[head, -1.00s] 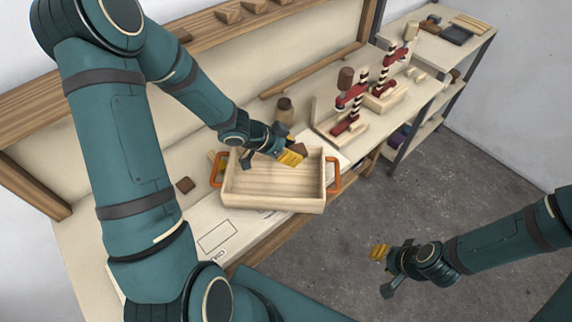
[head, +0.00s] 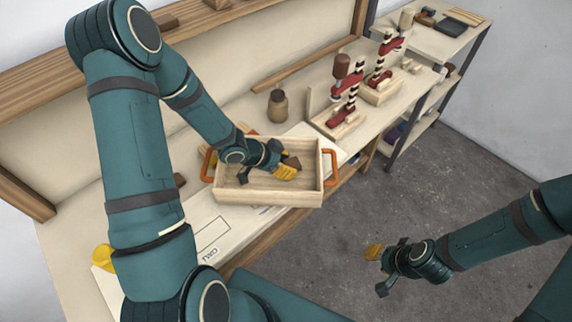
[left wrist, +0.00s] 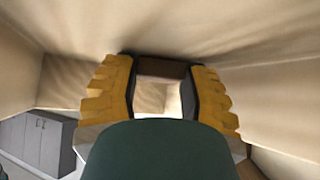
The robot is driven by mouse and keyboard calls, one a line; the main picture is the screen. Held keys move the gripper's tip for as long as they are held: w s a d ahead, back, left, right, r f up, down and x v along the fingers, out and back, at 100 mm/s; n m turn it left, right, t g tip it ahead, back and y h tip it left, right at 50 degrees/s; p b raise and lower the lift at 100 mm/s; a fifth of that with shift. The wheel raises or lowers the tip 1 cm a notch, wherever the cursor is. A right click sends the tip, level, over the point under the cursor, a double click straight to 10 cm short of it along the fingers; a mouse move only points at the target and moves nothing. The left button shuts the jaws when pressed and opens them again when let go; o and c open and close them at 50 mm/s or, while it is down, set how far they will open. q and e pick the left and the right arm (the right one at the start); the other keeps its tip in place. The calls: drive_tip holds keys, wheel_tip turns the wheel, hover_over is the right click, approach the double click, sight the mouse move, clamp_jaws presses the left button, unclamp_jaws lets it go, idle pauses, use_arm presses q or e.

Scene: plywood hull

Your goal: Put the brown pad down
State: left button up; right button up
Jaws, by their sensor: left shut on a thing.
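The brown pad (head: 292,162) is a small dark brown block at the fingertips of my left gripper (head: 286,172). My left gripper is shut on it, inside the wooden tray (head: 268,190). In the left wrist view the pad (left wrist: 163,68) spans the gap between the yellow fingertips (left wrist: 160,95). Pale wood walls surround it there. I cannot tell whether the pad touches the tray floor. My right gripper (head: 374,252) hangs over the grey floor, away from the bench; whether its fingers are apart is unclear.
The tray has orange handles (head: 330,167) at both ends and stands on the bench. A brown jar (head: 278,105) stands behind it. Red clamps on wooden blocks (head: 345,100) stand to the right. A printed sheet (head: 215,235) lies in front. Another dark brown piece (head: 180,180) is partly hidden by my arm.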

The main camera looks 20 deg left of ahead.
use_arm(q)
drive_tip(key=o, duration=0.9)
drive_tip(key=shift+f, duration=0.1)
drive_tip(key=shift+s+a+r, duration=0.15)
drive_tip(key=shift+a+r, duration=0.05)
drive_tip(key=shift+r, duration=0.25)
drive_tip(key=p+v, duration=0.4)
drive_tip(key=v, duration=0.7)
drive_tip(key=shift+p, duration=0.3)
drive_tip(key=shift+s, duration=0.2)
